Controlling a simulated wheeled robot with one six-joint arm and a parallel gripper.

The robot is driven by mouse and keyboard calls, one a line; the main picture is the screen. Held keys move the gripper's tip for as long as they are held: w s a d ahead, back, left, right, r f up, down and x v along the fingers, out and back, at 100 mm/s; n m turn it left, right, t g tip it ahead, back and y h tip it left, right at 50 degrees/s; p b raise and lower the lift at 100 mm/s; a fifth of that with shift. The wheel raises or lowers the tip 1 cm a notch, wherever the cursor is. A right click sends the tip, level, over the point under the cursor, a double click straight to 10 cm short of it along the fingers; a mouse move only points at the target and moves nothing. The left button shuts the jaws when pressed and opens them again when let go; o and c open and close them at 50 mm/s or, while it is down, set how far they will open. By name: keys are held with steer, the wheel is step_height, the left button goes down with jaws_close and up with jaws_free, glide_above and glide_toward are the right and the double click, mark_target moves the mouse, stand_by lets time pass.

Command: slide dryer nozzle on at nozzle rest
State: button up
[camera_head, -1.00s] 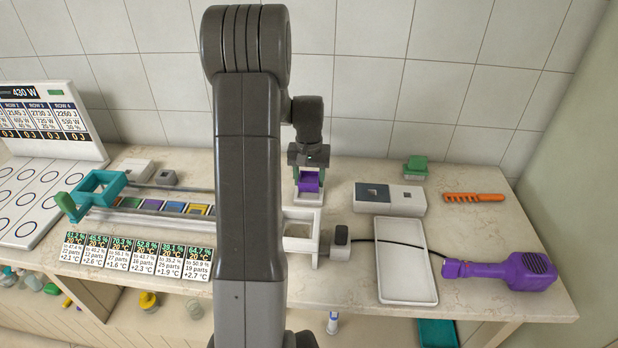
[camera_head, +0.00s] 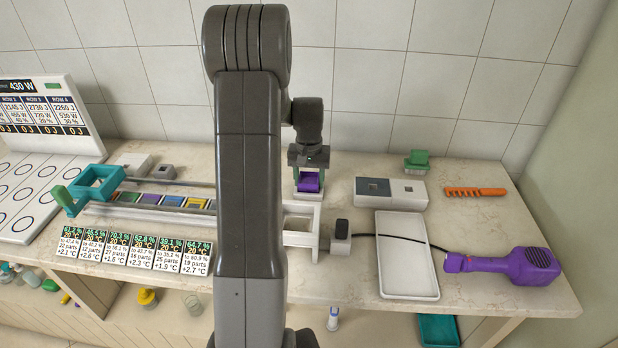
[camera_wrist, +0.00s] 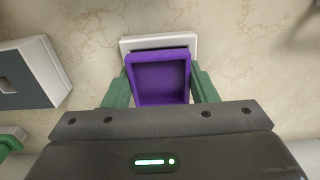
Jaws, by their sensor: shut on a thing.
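The purple dryer nozzle (camera_head: 309,186) is between the green fingers of my gripper (camera_head: 309,178), at the back of the counter. In the wrist view, the nozzle (camera_wrist: 160,82) is an open, hollow rectangle, and my gripper (camera_wrist: 160,90) is shut on its two sides. A white nozzle rest (camera_wrist: 130,45) shows beyond and around its far edge. Whether the nozzle touches the rest cannot be told. The purple hair dryer (camera_head: 505,265) lies at the right front of the counter, its narrow end toward the left, with a black cord running left.
A white tray (camera_head: 430,285) lies left of the dryer. A white-grey box (camera_head: 408,192), a green block (camera_head: 417,160) and an orange comb (camera_head: 474,191) are behind. A white rail with coloured pieces (camera_head: 160,200) runs left. Bare counter lies around the comb.

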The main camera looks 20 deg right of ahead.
mark_target(309, 181)
steer(key=shift+f, duration=0.15)
steer(key=o, duration=1.1)
steer(key=shift+c, duration=0.2)
step_height(309, 181, up, 14)
